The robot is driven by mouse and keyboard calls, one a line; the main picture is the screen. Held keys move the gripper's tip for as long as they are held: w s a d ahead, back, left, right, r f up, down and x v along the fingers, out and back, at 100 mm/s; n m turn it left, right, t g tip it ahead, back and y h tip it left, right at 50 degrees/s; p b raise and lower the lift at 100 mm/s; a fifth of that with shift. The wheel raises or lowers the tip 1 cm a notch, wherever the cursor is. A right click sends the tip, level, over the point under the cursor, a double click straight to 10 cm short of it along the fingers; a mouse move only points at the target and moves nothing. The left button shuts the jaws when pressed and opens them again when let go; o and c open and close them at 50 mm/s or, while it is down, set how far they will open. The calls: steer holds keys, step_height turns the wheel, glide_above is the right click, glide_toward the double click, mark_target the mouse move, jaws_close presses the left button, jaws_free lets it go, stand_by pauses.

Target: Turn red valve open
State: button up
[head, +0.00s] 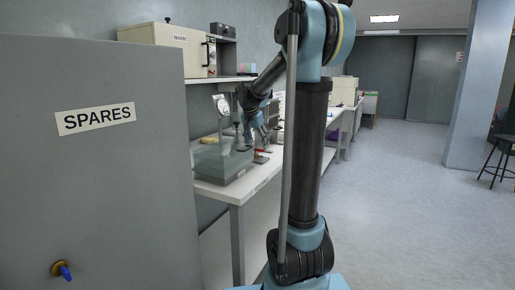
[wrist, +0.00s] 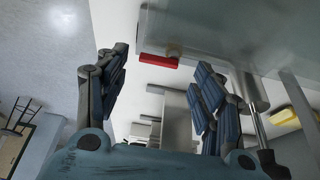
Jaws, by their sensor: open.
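In the head view the red handle (head: 263,151) is a small red strip on the bench, just below my gripper (head: 257,133). In the wrist view my gripper (wrist: 163,78) is open, one finger on each side of the handle's picture position. The fingers look apart from the handle, and nothing is between them. How far the handle is turned cannot be told.
A clear-walled tank (head: 222,160) stands on the white bench (head: 222,190) close left of my gripper. A round gauge (head: 221,104) is behind it.

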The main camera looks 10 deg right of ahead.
steer(key=v, duration=0.9)
steer(key=shift+r, duration=0.2)
steer(key=shift+a, duration=0.1)
